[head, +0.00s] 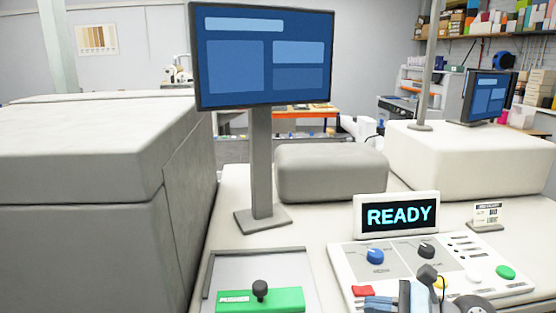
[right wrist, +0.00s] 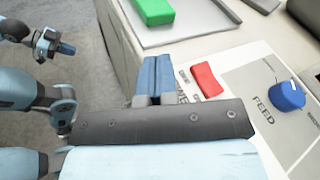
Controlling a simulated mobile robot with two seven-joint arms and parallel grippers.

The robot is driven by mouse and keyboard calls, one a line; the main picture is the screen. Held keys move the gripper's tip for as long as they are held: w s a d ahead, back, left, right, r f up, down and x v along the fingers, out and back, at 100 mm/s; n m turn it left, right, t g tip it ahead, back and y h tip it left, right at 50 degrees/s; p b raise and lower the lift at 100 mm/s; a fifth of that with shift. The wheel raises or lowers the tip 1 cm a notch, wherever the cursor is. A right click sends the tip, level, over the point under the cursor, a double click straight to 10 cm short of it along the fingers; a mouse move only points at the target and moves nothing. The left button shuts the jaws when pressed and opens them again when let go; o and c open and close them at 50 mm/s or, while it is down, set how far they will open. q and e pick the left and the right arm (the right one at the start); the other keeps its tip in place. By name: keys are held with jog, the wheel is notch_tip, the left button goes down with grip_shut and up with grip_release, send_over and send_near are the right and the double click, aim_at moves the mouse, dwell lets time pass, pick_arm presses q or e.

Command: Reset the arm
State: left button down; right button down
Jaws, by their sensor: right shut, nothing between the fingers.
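My right gripper (head: 380,304) is at the bottom edge of the head view, over the near left part of the white control panel (head: 345,262). In the right wrist view its blue fingers (right wrist: 155,78) are together with nothing between them. They are beside the red button (right wrist: 207,80), apart from it in the picture; whether they touch the panel I cannot tell. My left gripper (right wrist: 62,48) shows small at the left of the right wrist view, over the grey floor, and its jaw gap is not clear. It is out of the head view.
The panel has a blue FEED knob (head: 375,256), a black knob (head: 426,250) and a green button (head: 505,272). A READY display (head: 397,215) stands behind. A green pusher block (head: 235,300) sits in a grey tray (head: 258,262). A monitor (head: 262,150) stands behind the tray.

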jog(key=s+f+n+t+h+p, duration=0.2)
jog(key=s+f+n+h, duration=0.3)
jog(key=s+f+n, duration=0.4)
jog(key=s+d+f+n+t+h+p, duration=0.1)
jog(key=s+f+n+t+h+p, duration=0.2)
jog(key=s+f+n+h, duration=0.3)
jog(key=s+f+n+p, duration=0.1)
jog(key=s+f+n, duration=0.3)
jog(key=f+n, duration=0.2)
notch_tip(320, 180, down, 3)
jog(key=shift+r+n+h, duration=0.1)
jog(key=shift+n+h, duration=0.2)
jog(key=shift+n, duration=0.1)
jog(key=shift+d, duration=0.15)
